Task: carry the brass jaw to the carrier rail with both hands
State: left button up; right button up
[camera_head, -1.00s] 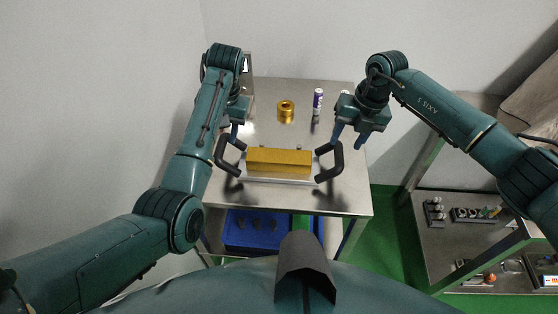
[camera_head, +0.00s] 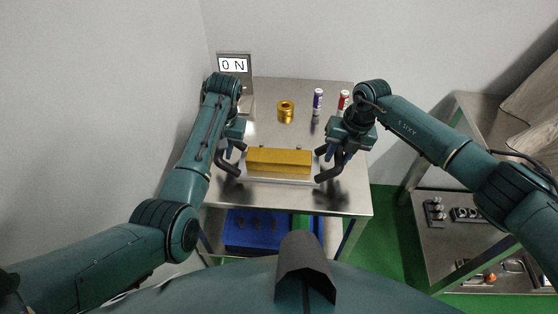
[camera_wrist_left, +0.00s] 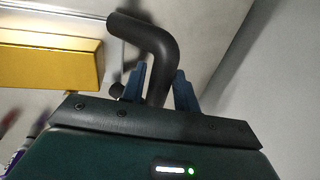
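The brass jaw (camera_head: 279,160) is a long gold block on a pale base, lying on the metal table, with a black bent handle at each end. My left gripper (camera_head: 229,152) is at the left handle (camera_head: 226,165); in the left wrist view its blue fingers (camera_wrist_left: 162,88) stand apart on either side of that handle (camera_wrist_left: 157,45). My right gripper (camera_head: 337,157) is at the right handle (camera_head: 330,172), its fingers apart around it; contact there is unclear. I cannot pick out the carrier rail with certainty.
A gold ring-shaped part (camera_head: 286,111), a purple can (camera_head: 318,98) and a red can (camera_head: 343,99) stand behind on the table (camera_head: 275,88). An "ON" display (camera_head: 233,65) is at back left. A blue bin (camera_head: 240,230) is below. Shelving stands right.

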pick_arm(q)
grip_shut()
pick_arm(e)
grip_shut()
dwell(0.7)
pick_arm(q)
jog(key=shift+w+r, duration=0.1)
jog(key=shift+r, duration=0.15)
pick_arm(e)
jog(key=shift+w+r, duration=0.15)
jog(key=shift+r, duration=0.05)
